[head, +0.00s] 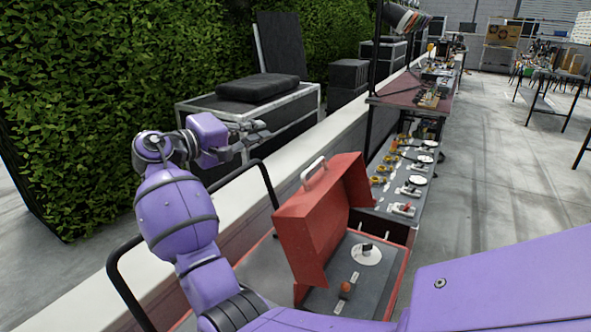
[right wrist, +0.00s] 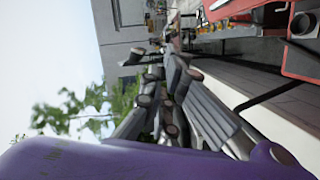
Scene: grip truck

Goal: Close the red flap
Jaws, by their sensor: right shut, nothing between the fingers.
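The red flap (head: 318,215) stands raised and tilted over a grey control panel (head: 385,282) in the head view. It has a pale handle (head: 313,172) on its upper edge. Under it I see a black knob on a white disc (head: 366,254) and an orange switch (head: 345,290). My right gripper (head: 262,129) is shut and empty, up and to the left of the flap, apart from it. The right wrist view shows its grey fingers (right wrist: 170,100) and red parts at the upper right. My left gripper is not in view.
A black rail (head: 268,185) stands between the gripper and the flap. A white-topped low wall (head: 345,118) runs along the left, with flight cases (head: 285,115) and a hedge (head: 80,90) behind. Another panel with valves and switches (head: 408,170) lies beyond; open floor (head: 510,190) is at right.

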